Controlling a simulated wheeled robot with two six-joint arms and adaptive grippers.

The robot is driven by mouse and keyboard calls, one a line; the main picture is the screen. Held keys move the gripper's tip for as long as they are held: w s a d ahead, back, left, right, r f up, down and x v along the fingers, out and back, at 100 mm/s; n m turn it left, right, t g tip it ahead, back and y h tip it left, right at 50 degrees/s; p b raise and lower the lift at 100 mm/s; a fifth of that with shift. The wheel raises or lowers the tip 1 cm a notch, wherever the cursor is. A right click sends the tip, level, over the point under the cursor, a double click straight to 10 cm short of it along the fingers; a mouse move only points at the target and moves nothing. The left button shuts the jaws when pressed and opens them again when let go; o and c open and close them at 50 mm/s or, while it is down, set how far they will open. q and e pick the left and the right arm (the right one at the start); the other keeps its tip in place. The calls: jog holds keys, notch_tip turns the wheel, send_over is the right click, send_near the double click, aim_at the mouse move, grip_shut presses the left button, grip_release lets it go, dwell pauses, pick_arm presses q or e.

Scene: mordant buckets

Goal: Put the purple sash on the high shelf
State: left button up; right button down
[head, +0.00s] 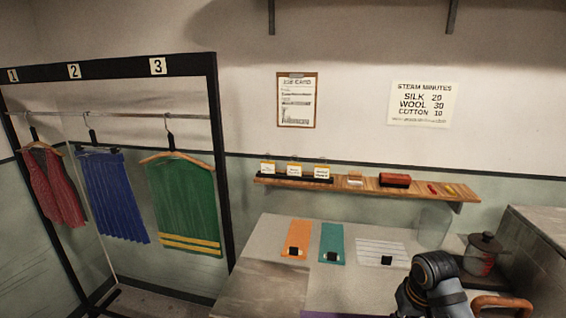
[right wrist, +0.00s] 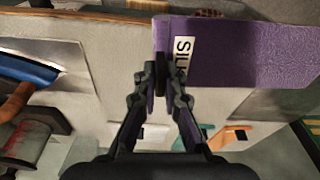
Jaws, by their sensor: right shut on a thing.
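The purple sash (right wrist: 245,52) has a white label reading SILK, partly cut off. My right gripper (right wrist: 160,82) is shut at the sash's edge, with a dark tab between its fingertips. In the head view, only a thin purple strip (head: 330,314) shows at the bottom edge. My right arm shows at the lower right there, with its fingers out of frame. Two dark brackets (head: 271,15) (head: 453,15) show high on the wall; any board on them is out of frame. My left gripper is not in view.
A low wooden wall shelf (head: 340,184) holds cards and small items. The table (head: 262,270) bears an orange cloth (head: 297,235), a teal cloth (head: 332,236) and a white striped cloth (head: 370,246). A pot (head: 484,255) stands right. A garment rack (head: 215,130) stands left.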

jog(key=shift+n, duration=0.7)
jog(key=a+f, duration=0.1)
jog(key=a, duration=0.3)
jog(key=a+f, duration=0.1)
jog(key=a, duration=0.3)
jog(key=a+f, duration=0.1)
jog(key=a, duration=0.3)
jog(key=shift+s, duration=0.15)
jog(key=shift+r, duration=0.1)
